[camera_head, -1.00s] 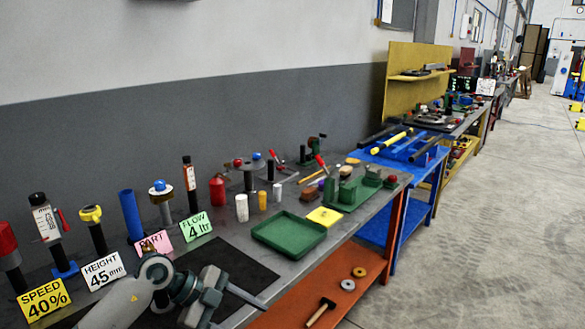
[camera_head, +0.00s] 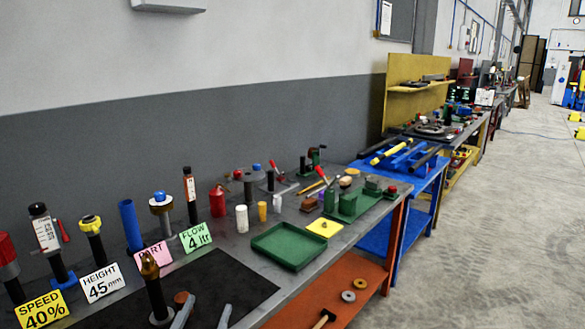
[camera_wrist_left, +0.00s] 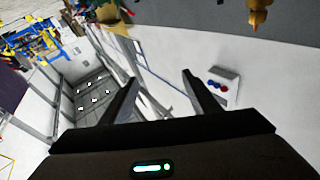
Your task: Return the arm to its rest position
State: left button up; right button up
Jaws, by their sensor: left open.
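My left gripper (camera_head: 208,303) shows only as two grey fingers at the bottom edge of the head view, spread apart, in front of the dark mat (camera_head: 225,276). In the left wrist view the two black fingers (camera_wrist_left: 158,82) are open, with nothing between them. The rest of my left arm is out of the head view. A black post with a brass tip (camera_head: 150,265) stands upright just left of the fingers; a brass-coloured tip (camera_wrist_left: 258,14) also shows at the top of the wrist view. My right gripper is not in view.
Signs such as the yellow speed sign (camera_head: 41,308) and white height sign (camera_head: 102,283) stand on the bench. Behind them are the blue tube (camera_head: 131,225) and other upright tools. A green tray (camera_head: 288,246) lies right of the mat. The floor (camera_head: 490,240) at right is clear.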

pick_arm(q)
jog(key=s+a+f+n+g+y, duration=0.25)
jog(key=s+f+g, duration=0.2)
jog(key=f, duration=0.35)
jog(key=s+a+f+n+g+y, duration=0.1)
jog(key=s+a+f+g+y, duration=0.25)
jog(key=s+f, duration=0.4)
jog(key=s+d+f+m+g+h, duration=0.1)
jog(key=s+f+g, duration=0.4)
jog(key=s, duration=0.6)
jog(key=s+d+f+m+g+h, duration=0.15)
jog(key=s+f+g, duration=0.25)
jog(key=s+f, duration=0.5)
notch_tip(320, 180, down, 28)
jog(key=s+g+b, duration=0.1)
jog(key=s, duration=0.1)
jog(key=s+a+f, duration=0.2)
jog(key=s+f, duration=0.7)
jog(key=s+a+f+g, duration=0.1)
jog(key=s+a+f, duration=0.1)
jog(key=s+f, duration=0.7)
jog(key=shift+s+f+b, duration=0.15)
jog(key=shift+f+b, duration=0.05)
jog(key=shift+b, duration=0.25)
